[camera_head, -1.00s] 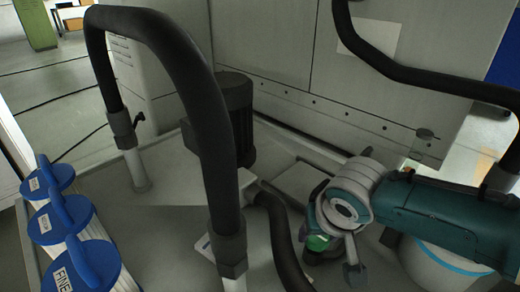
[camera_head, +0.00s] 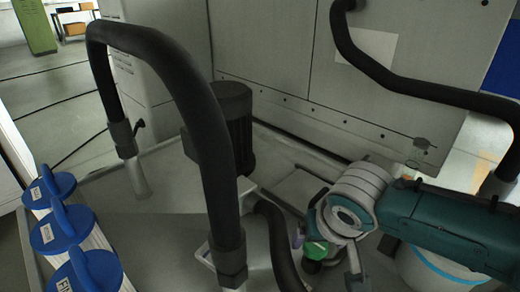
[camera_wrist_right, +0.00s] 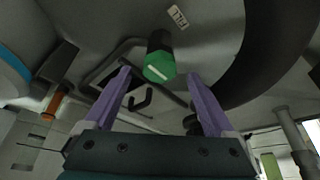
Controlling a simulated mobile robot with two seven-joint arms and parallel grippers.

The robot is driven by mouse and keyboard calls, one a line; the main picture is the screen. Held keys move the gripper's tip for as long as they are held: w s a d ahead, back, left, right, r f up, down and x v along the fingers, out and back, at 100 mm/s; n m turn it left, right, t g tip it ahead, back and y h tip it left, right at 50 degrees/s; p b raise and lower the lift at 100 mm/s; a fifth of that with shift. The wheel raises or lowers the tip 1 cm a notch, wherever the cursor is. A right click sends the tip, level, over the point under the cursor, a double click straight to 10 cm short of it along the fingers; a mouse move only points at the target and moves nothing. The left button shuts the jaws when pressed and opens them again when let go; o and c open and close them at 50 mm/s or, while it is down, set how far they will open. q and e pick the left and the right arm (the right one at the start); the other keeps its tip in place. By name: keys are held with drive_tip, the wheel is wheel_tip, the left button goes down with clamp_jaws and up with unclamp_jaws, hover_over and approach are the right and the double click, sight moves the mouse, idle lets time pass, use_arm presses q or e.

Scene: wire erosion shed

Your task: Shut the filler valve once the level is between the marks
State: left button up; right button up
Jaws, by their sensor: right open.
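The filler valve's green knob (camera_wrist_right: 159,68) has a white line across its face and a dark stem behind it. A "FILL" label (camera_wrist_right: 178,17) sits beside it in the right wrist view. My right gripper (camera_wrist_right: 158,80) is open, its two purple fingers on either side of the knob with gaps showing. In the head view the green knob (camera_head: 316,250) shows under my right gripper (camera_head: 308,246), partly hidden by the wrist. I cannot make out the level or its marks in either view. My left gripper is not in view.
Thick black hoses (camera_head: 213,130) arch over the grey tank top (camera_head: 175,240). A dark motor (camera_head: 236,125) stands behind. Blue-handled filters (camera_head: 62,228) line the left edge. A white bucket with a blue rim (camera_head: 445,268) is under my right arm.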

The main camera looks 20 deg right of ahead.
drive_tip(key=p+v, duration=0.3)
drive_tip(key=v, duration=0.5)
drive_tip(key=shift+s+p, duration=0.1)
drive_tip(key=shift+p, duration=0.2)
drive_tip(key=s+a+r+n+y+p, duration=0.1)
drive_tip(key=s+a+r+n+p, duration=0.15)
drive_tip(key=s+r+p, duration=0.75)
drive_tip(key=s+a+r+n+y+p, duration=0.15)
drive_tip(key=s+r+n+p, duration=0.35)
drive_tip(key=r, duration=0.9)
wheel_tip(320, 180, up, 35)
drive_tip(key=s+p, duration=0.1)
drive_tip(key=p, duration=3.3)
drive_tip(key=shift+m, duration=0.45)
drive_tip(key=shift+s+a+h, duration=0.1)
drive_tip(key=shift+a+h, duration=0.05)
drive_tip(key=shift+h, duration=0.1)
